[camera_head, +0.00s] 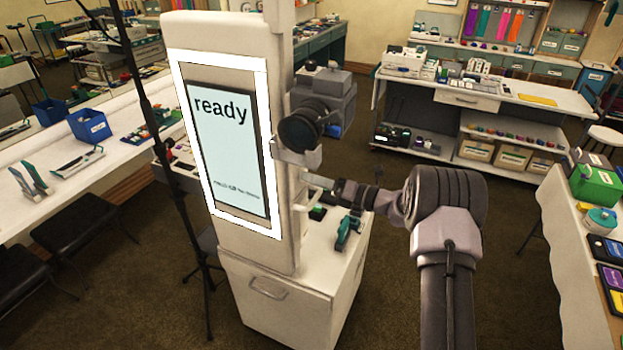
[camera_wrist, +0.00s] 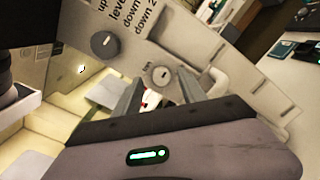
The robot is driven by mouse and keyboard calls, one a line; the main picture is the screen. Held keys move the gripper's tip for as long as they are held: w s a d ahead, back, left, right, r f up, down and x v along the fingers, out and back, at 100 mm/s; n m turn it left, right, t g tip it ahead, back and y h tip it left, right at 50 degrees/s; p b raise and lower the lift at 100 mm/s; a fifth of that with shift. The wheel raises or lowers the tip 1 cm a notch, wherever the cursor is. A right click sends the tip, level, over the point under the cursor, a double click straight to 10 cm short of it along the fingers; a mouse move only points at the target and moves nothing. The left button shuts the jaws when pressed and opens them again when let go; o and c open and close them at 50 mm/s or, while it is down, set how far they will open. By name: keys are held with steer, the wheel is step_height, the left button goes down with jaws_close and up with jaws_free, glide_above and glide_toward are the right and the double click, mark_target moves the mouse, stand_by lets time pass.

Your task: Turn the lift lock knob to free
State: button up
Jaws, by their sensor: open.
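A pale panel in the wrist view carries two round grey knobs. The lower knob (camera_wrist: 163,76) sits between the fingertips of my gripper (camera_wrist: 159,80), with a short, partly legible label to its left. The upper knob (camera_wrist: 104,44) has a printed list beside it that includes "level", "down 1" and "down 2". I cannot read a lift lock label on either knob. My gripper is open, its fingers on either side of the lower knob; whether they touch it is unclear. In the head view my arm reaches to the side of the white booth (camera_head: 235,258), where the knobs are hidden.
The booth's screen (camera_head: 228,140) reads "ready". A black camera (camera_head: 318,110) juts out above my arm. A green-handled tool (camera_head: 348,232) lies on the booth's lower shelf. A dark stand pole (camera_head: 165,150) is in front at left.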

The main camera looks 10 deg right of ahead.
steer(key=shift+w+a, duration=0.4)
steer(key=shift+c, duration=0.4)
jaws_close()
